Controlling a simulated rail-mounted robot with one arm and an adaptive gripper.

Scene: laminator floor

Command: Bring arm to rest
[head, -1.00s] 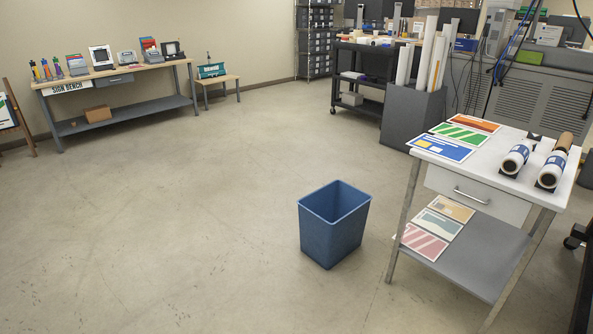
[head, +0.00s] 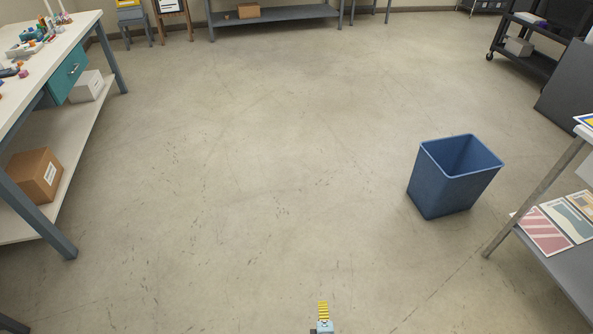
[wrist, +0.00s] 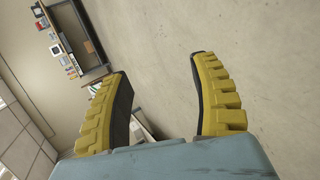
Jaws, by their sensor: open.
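My gripper (wrist: 160,85) shows in the wrist view with its two yellow, ridged fingers spread wide apart. The fingers have dark inner pads, and nothing is between them. In the head view, a small part of my gripper (head: 323,310) with a yellow ridged finger shows at the bottom edge, above bare floor. Most of my arm is out of the head view.
A blue bin (head: 453,180) stands on the floor at right, beside a table with a grey lower shelf (head: 575,265) holding prints. A white workbench (head: 60,45) with a lower shelf and cardboard box (head: 35,174) stands at left. The middle floor is clear.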

